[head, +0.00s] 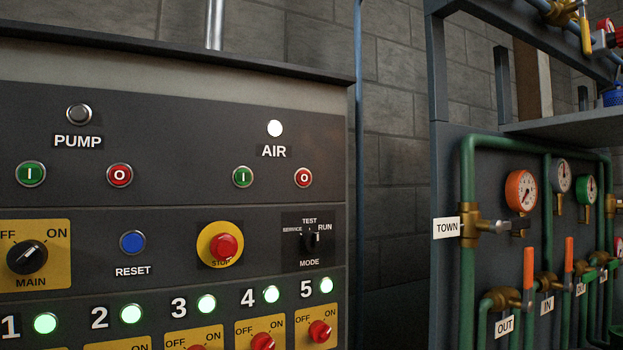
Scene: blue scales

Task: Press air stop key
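The air stop key (303,178) is a round red button marked O, on the dark control panel under the AIR label (274,151). The green air start key (242,177), marked I, is to its left. The air lamp (275,128) above the label is lit white. Neither of my grippers shows in the head view.
The panel (200,110) also has PUMP keys, a blue RESET button (133,243), a red STOP button (223,246) on yellow, a MODE selector (310,240) and several lit green lamps. To the right stand green pipes (467,190) with gauges and valves.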

